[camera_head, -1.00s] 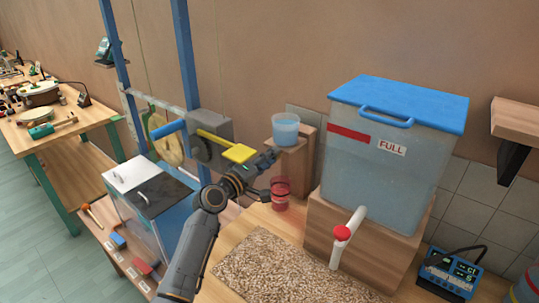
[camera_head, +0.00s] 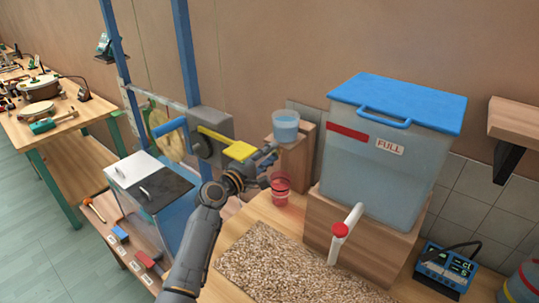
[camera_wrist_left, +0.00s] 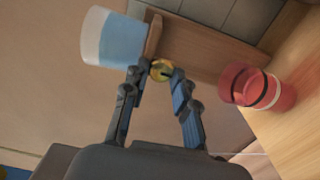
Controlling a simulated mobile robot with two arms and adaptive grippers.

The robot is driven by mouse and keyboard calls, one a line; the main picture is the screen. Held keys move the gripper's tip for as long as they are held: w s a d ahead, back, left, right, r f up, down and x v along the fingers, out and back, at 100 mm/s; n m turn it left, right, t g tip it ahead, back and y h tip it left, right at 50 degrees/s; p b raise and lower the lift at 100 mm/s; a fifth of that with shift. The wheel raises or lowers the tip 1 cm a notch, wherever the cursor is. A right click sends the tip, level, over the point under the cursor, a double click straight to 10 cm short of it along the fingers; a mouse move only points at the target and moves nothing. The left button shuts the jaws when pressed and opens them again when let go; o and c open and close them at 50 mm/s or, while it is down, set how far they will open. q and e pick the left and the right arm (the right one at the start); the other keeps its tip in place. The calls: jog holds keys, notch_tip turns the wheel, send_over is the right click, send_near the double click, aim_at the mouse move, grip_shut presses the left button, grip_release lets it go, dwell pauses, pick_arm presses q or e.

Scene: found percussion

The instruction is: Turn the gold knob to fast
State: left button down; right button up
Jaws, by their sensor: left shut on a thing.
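The gold knob (camera_wrist_left: 162,70) is a small round knob with a dark mark, on the side of a wooden block (camera_wrist_left: 196,52) in the left wrist view. My left gripper (camera_wrist_left: 156,76) has its two fingertips on either side of the knob and is shut on it. In the head view my left gripper (camera_head: 273,166) reaches in at the block (camera_head: 295,158), and its fingers hide the knob. The speed markings cannot be read. My right gripper does not show.
A cup of blue water (camera_head: 286,126) stands on the block, above the gripper. A red cup (camera_head: 281,190) stands close below it. A yellow paddle (camera_head: 238,151) is just left, and a water tank (camera_head: 385,160) with a red-handled tap (camera_head: 340,230) is right.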

pick_arm(q)
jog(key=shift+f, duration=0.1)
jog(key=c, duration=1.1)
grip_release()
jog(key=v, duration=1.2)
